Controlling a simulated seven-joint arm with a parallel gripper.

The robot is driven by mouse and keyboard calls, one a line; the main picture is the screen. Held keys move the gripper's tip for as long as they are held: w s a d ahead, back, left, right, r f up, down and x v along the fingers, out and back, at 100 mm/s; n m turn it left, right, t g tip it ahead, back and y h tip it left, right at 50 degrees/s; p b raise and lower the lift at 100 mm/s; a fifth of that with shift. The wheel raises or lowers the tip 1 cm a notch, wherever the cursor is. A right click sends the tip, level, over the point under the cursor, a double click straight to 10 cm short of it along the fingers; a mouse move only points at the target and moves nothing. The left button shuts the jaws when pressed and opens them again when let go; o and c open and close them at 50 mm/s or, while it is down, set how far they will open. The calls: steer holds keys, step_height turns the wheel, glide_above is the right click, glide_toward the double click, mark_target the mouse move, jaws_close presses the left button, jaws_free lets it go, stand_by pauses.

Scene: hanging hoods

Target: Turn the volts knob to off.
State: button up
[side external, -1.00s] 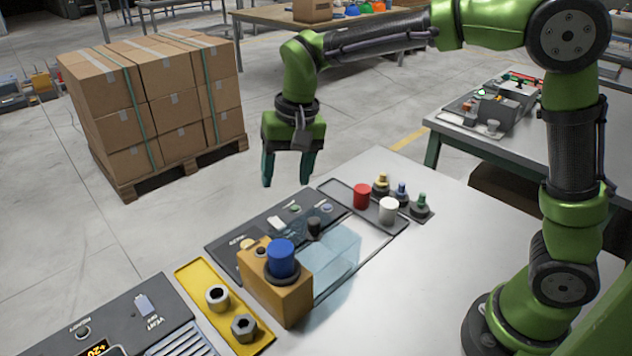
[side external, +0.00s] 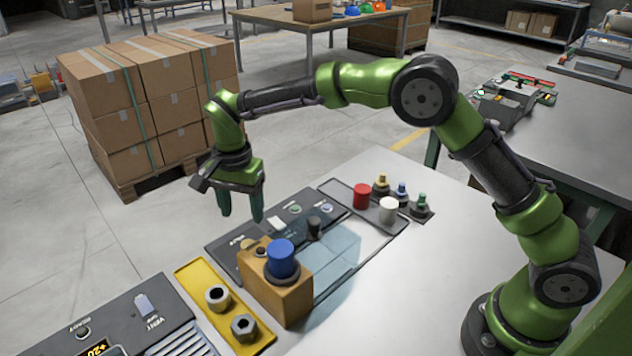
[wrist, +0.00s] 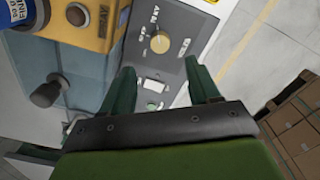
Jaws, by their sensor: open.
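The likely volts knob is a round yellow knob (wrist: 160,42) with a pale pointer line, on the grey panel (wrist: 183,72) in the wrist view. Printed marks surround it, too small to read surely. In the side view, a pale yellow knob (side external: 247,243) shows on the panel, partly hidden by the orange box. My gripper (side external: 240,215) is open and empty, above the panel's far left edge. In the wrist view, my gripper's fingers (wrist: 160,88) point down at the panel, with the yellow knob beyond their tips. I see no contact.
An orange box (side external: 280,295) with a blue knob (side external: 281,256) stands close to the yellow knob. A clear cover (side external: 335,255) and a dark upright knob (side external: 314,228) are beside it. A yellow tray (side external: 190,272) holds two nuts. Space above the panel's left edge is free.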

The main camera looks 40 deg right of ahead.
mark_target(248, 243)
step_height(248, 243, down, 9)
steer(key=shift+f, duration=0.2)
steer(key=shift+c, duration=0.3)
steer(key=c, duration=1)
